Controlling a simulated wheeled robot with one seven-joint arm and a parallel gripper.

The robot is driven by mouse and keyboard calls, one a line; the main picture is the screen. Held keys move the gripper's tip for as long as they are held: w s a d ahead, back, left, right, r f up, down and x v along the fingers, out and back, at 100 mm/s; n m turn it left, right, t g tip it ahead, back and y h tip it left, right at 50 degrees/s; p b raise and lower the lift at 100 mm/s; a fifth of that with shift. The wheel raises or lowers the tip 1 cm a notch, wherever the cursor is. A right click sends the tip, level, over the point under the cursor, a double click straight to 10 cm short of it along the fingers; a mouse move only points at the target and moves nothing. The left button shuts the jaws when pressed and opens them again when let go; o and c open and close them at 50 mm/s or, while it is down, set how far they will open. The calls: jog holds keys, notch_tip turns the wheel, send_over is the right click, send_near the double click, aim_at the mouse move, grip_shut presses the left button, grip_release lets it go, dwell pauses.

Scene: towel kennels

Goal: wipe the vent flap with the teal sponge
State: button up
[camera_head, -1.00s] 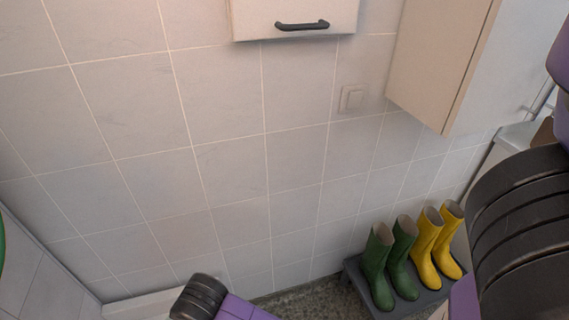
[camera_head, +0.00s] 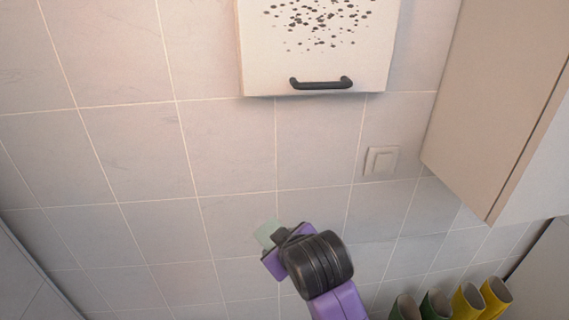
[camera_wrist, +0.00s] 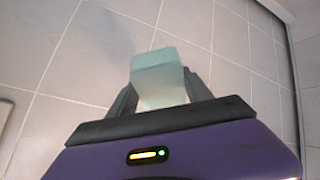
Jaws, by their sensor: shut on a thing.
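The vent flap (camera_head: 262,62) is a pale panel on the tiled wall at the top of the head view. Dark specks (camera_head: 318,22) cover its upper part, and a black bar handle (camera_head: 321,84) runs along its lower edge. The flap's top is cut off by the frame. My gripper (camera_head: 275,236) is below the flap and a little to its left, in front of the tiles. It is shut on the pale teal sponge (camera_head: 267,233). In the wrist view the sponge (camera_wrist: 159,78) sticks out between both fingers, apart from the flap.
A beige wall cabinet (camera_head: 490,100) hangs at the right. A light switch (camera_head: 381,160) is on the wall between cabinet and flap. Green boots (camera_head: 434,304) and yellow boots (camera_head: 480,298) stand at the lower right. The wall left of the flap is clear.

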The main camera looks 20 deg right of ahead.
aim_at(326, 23)
notch_tip(326, 23, up, 43)
jog(key=s+a+n+t+y+p, duration=0.15)
jog(key=n+t, duration=0.35)
jog(key=t, duration=0.7)
jog(key=shift+h, duration=0.45)
jog(key=shift+w+d+f+b, duration=0.1)
jog(key=shift+w+d, duration=0.3)
jog(key=shift+w, duration=0.5)
jog(key=shift+w+d+b, duration=0.1)
jog(key=shift+w+d, duration=0.25)
jog(key=shift+w, duration=0.6)
jog(key=shift+w+d+f+b, duration=0.1)
jog(key=shift+w+d, duration=0.3)
jog(key=shift+w, duration=0.5)
jog(key=shift+w+d, duration=0.3)
jog(key=shift+w, duration=0.6)
